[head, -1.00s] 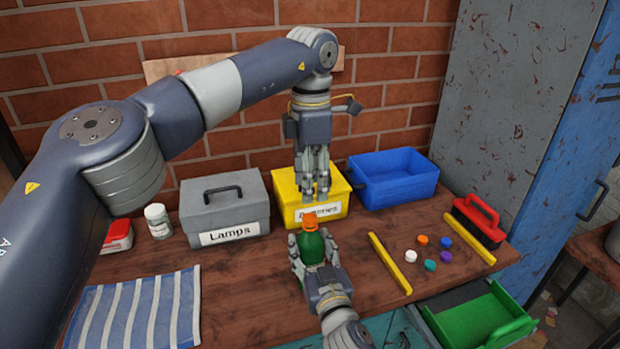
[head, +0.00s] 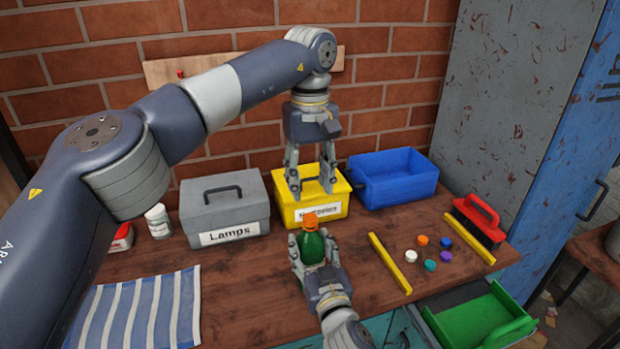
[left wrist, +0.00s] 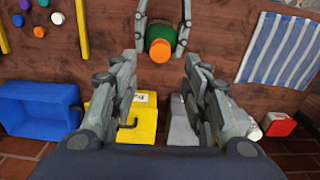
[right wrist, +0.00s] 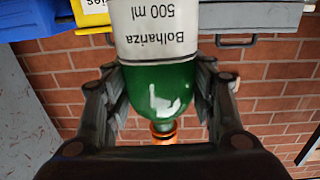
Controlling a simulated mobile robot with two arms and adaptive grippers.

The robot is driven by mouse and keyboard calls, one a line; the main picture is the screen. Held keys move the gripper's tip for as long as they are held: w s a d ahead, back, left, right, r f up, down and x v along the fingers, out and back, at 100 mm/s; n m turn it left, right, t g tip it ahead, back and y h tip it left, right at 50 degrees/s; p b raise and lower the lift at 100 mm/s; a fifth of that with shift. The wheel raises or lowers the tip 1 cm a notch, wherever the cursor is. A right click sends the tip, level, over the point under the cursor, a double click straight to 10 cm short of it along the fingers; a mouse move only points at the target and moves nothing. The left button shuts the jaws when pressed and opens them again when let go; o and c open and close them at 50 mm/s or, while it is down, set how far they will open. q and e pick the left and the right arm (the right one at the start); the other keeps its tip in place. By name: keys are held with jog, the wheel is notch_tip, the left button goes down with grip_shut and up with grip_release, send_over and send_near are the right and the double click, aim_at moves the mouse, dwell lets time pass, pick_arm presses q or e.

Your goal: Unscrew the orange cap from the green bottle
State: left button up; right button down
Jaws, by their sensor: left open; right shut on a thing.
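My right gripper (head: 312,264) is shut around the bottle's body from the front. In the right wrist view the bottle (right wrist: 158,85) shows a white label between the fingers, with an orange part (right wrist: 163,130) at its neck end. My left gripper (head: 312,192) is open and empty, pointing down above and behind the cap, in front of the yellow box. In the left wrist view the cap (left wrist: 160,50) lies beyond the open fingers, apart from them.
Behind stand a grey Lamps box (head: 226,205), a yellow box (head: 320,212) and a blue bin (head: 394,180). Right of the bottle are two yellow strips with several loose coloured caps (head: 423,240) between. A striped cloth (head: 135,310) lies front left.

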aim_at(310, 217)
pick_arm(q)
jog(key=shift+f, duration=4)
grip_shut()
